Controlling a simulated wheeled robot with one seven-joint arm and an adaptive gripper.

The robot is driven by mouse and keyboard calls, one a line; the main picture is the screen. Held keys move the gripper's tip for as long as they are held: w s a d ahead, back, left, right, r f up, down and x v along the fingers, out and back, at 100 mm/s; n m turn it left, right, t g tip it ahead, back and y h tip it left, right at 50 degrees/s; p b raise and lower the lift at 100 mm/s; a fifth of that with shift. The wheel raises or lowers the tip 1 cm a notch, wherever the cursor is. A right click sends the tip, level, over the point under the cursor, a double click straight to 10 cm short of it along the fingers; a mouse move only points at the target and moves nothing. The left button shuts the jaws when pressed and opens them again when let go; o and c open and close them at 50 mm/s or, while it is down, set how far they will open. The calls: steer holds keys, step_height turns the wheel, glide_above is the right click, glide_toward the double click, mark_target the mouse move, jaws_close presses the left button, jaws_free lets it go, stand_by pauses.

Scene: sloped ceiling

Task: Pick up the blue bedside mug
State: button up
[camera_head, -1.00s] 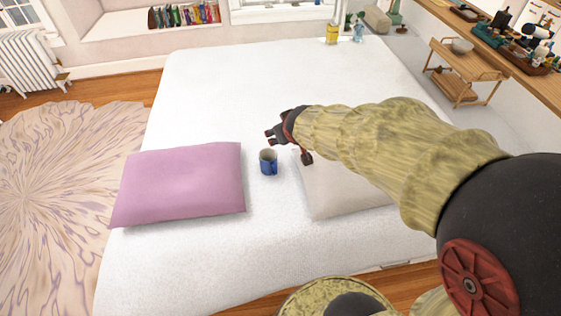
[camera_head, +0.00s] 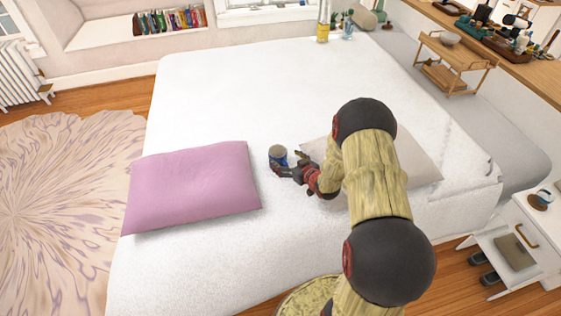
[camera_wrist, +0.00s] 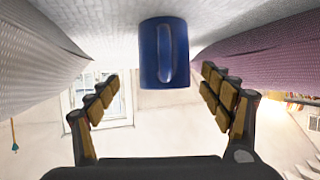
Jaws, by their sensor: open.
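The blue mug (camera_head: 278,154) stands on the white bed between the pink pillow and the pale pillow. My gripper (camera_head: 289,164) is low over the bed at the near right side of the mug, its fingers partly overlapping the mug in the head view. In the wrist view the mug (camera_wrist: 164,53) is ahead, between the two spread fingers and a little beyond their tips, with its handle facing the camera. My gripper (camera_wrist: 158,82) is open and empty there. Whether a finger touches the mug cannot be told.
The pink pillow (camera_head: 190,185) lies left of the mug. The pale pillow (camera_head: 420,165) lies to the right, partly hidden behind my arm. The white bed (camera_head: 240,95) is bare beyond the mug. A white nightstand (camera_head: 520,225) stands at the right.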

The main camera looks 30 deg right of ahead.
mark_target(274, 151)
steer(key=x, duration=0.1)
steer(key=b+x, duration=0.1)
steer(key=x, duration=0.1)
steer(key=b+x, duration=0.1)
steer(key=shift+w+a, duration=0.1)
steer(key=shift+a, duration=0.3)
steer(key=shift+w+f, duration=0.1)
steer(key=shift+w, duration=0.3)
steer(key=shift+c, duration=0.3)
steer(key=c, duration=1.5)
